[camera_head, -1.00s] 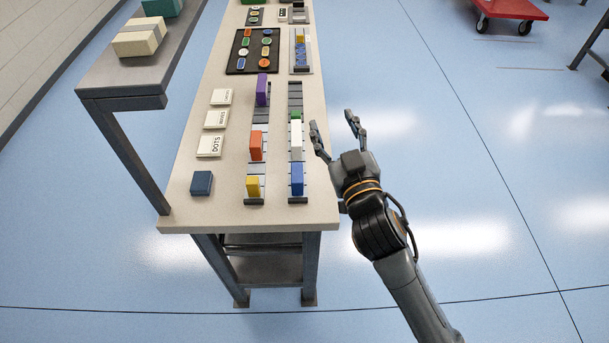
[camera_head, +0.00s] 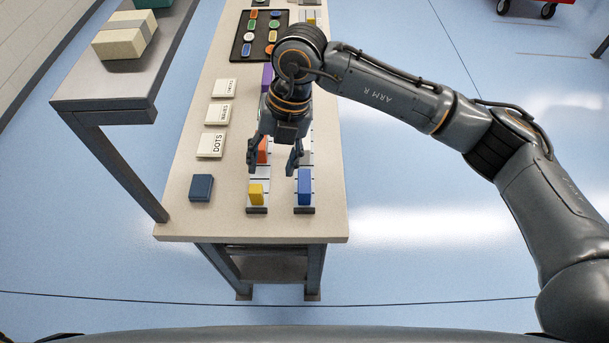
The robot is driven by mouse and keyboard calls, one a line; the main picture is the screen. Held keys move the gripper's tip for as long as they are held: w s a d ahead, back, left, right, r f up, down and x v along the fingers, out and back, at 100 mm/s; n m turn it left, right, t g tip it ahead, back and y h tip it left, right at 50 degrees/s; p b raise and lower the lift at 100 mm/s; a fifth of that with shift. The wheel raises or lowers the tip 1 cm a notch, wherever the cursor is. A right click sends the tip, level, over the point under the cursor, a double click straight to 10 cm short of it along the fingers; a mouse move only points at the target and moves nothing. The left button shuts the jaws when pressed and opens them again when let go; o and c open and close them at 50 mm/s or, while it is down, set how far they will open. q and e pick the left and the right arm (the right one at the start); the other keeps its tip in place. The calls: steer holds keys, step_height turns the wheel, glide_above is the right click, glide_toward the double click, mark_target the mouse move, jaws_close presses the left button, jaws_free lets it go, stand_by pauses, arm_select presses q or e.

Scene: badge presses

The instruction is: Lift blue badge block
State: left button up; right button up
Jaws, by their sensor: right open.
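A bright blue block (camera_head: 304,187) stands upright at the front end of the right-hand rail on the table. A darker blue, squat block (camera_head: 201,188) lies apart at the table's front left. My right gripper (camera_head: 272,171) points down over the rails with its fingers spread and nothing between them that I can make out. Its fingertips are behind and to the left of the bright blue block in the picture. It partly hides an orange block (camera_head: 263,150) and most of the right-hand rail. My left gripper is not in view.
A yellow block (camera_head: 256,194) stands at the front of the left-hand rail. White label tiles, one reading DOTS (camera_head: 210,145), line the table's left side. A dark tray (camera_head: 243,47) of badges lies farther back. A raised grey shelf (camera_head: 110,90) flanks the table.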

mark_target(304, 180)
steer(key=w+d+m+t+h, duration=0.1)
steer(key=w+d+h, duration=0.2)
steer(key=w+d, duration=0.15)
steer(key=f, duration=0.2)
steer(key=f+p, duration=0.1)
steer(key=f, duration=0.2)
steer(key=f+p, duration=0.1)
steer(key=f, duration=0.1)
steer(key=shift+s+d+f, duration=0.2)
steer(key=shift+s+d, duration=0.1)
steer(key=shift+d, duration=0.1)
steer(key=shift+s+d+f+p, duration=0.1)
steer(key=shift+f+p, duration=0.4)
steer(key=shift+p, duration=0.15)
steer(key=f+p, duration=0.1)
steer(key=f, duration=0.2)
steer(key=shift+s+d+f+p, duration=0.1)
steer(key=shift+d+f+p, duration=0.1)
steer(key=shift+f+p, duration=0.2)
steer(key=shift+f, duration=0.35)
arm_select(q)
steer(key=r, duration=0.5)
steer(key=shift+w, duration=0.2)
arm_select(e)
steer(key=shift+c, duration=0.4)
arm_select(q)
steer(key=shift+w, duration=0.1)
arm_select(e)
jaws_close()
